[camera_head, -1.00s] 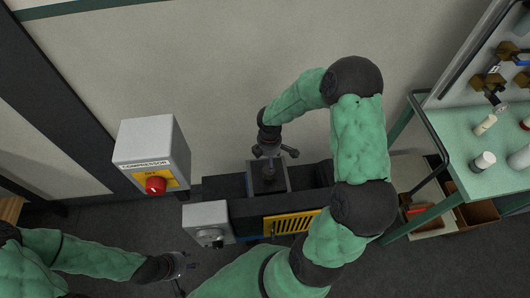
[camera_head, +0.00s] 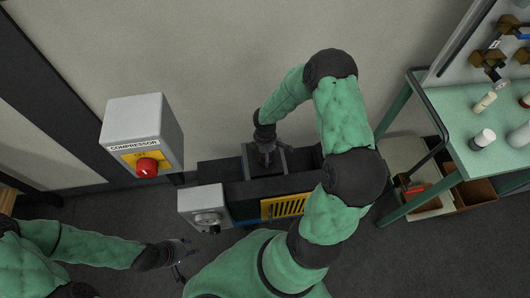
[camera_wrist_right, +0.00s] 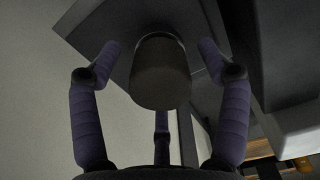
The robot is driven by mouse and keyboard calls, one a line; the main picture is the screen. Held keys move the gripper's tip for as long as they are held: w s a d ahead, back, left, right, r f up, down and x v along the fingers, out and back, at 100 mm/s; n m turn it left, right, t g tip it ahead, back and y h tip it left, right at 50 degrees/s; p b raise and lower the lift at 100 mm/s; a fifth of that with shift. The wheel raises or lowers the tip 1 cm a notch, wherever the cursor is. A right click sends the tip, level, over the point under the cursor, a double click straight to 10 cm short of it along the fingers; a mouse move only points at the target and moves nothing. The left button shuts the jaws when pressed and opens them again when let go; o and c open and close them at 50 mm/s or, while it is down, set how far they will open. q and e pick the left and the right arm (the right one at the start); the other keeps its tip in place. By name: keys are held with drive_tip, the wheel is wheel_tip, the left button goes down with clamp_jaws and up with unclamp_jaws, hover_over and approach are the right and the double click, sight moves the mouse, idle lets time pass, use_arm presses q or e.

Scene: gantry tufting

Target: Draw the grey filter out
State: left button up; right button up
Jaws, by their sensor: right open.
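The grey filter (camera_wrist_right: 162,72) is a dark grey, rounded cylinder standing out of a grey square plate (camera_wrist_right: 110,35) in the right wrist view. My right gripper (camera_head: 266,158) is open above that plate in the head view. In the wrist view its fingers stand on both sides of the filter, with visible gaps, and a third finger is below it. The gripper mostly hides the filter in the head view. My left gripper (camera_head: 182,255) is open and empty at the lower left, away from the filter.
A compressor box (camera_head: 140,135) with a red knob is at the left. A grey box with a dial (camera_head: 205,207) and a yellow grille (camera_head: 288,206) are on the machine's front. A green bench (camera_head: 480,140) with bottles stands at the right.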

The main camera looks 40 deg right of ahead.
drive_tip(key=c, duration=1.3)
drive_tip(key=shift+r+n+p, duration=0.1)
drive_tip(key=shift+n+p, duration=0.5)
drive_tip(key=shift+n, duration=0.2)
drive_tip(key=shift+n+p, duration=0.4)
drive_tip(key=shift+n, duration=0.4)
drive_tip(key=shift+n+p, duration=0.45)
drive_tip(key=shift+n, duration=0.15)
drive_tip(key=shift+n+p, duration=0.55)
drive_tip(key=shift+n, duration=0.45)
